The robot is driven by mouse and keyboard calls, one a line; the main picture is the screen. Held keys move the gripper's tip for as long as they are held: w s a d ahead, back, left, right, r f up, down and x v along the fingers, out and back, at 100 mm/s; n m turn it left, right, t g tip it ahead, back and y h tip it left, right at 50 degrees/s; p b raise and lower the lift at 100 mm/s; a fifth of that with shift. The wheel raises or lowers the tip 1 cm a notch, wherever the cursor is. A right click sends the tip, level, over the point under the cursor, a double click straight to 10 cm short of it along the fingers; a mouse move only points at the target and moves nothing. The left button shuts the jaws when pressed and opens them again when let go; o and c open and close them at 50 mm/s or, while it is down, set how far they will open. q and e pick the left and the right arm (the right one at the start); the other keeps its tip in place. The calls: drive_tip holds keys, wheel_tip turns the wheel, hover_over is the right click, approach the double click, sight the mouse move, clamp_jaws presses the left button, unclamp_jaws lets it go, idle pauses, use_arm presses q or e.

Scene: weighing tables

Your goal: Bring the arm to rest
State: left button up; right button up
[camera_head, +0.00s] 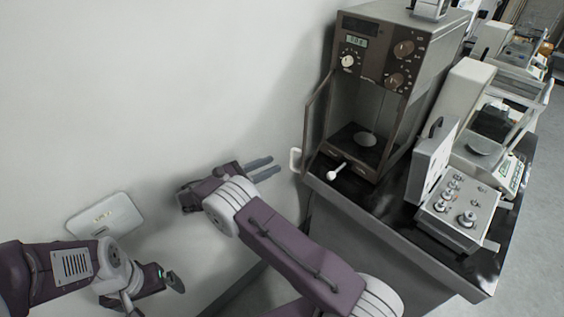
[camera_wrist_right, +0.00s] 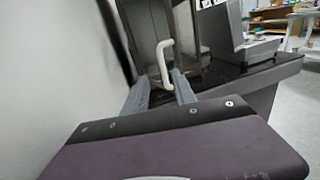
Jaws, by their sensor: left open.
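My right gripper (camera_head: 275,164) reaches out over the wall side, left of the weighing cabinet. Its two grey fingers are apart, with nothing seen held between them. The right wrist view shows the same two fingers (camera_wrist_right: 160,90) spread, pointing toward a white curved handle (camera_wrist_right: 163,60) beyond them. In the head view this handle (camera_head: 295,160) stands just right of the fingertips, with a small gap. My left gripper (camera_head: 174,282) is low at the lower left, open, partly hidden by its own wrist.
A brown balance cabinet (camera_head: 395,60) with its door open stands on a dark table (camera_head: 345,203). A small white knobbed pin (camera_head: 338,172) lies before it. A grey knobbed box (camera_head: 459,212) and more balances stand right. A white wall plate (camera_head: 104,216) is near my left arm.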

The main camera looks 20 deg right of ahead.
drive_tip(key=shift+s+a, duration=0.1)
drive_tip(key=shift+a, duration=0.4)
drive_tip(key=shift+d, duration=0.1)
drive_tip(key=s+d+f+m+g+y+p, duration=0.1)
drive_tip(key=s+d+f+m+g+y, duration=0.1)
drive_tip(key=s+d+m+y, duration=0.25)
drive_tip(key=s+d+f+m+g+y+p, duration=0.1)
drive_tip(key=s+f+m+g+y, duration=0.15)
drive_tip(key=s+y, duration=0.45)
drive_tip(key=s+a+m+t+y, duration=0.1)
drive_tip(key=s+a+m+y, duration=0.2)
drive_tip(key=s+m, duration=0.3)
drive_tip(key=s+a+r+m+t+y+p, duration=0.1)
drive_tip(key=s+a+m+y, duration=0.2)
drive_tip(key=s+m, duration=0.3)
drive_tip(key=shift+m, duration=0.7)
drive_tip(key=shift+r+t+y, duration=0.1)
drive_tip(key=shift+t+y, duration=0.15)
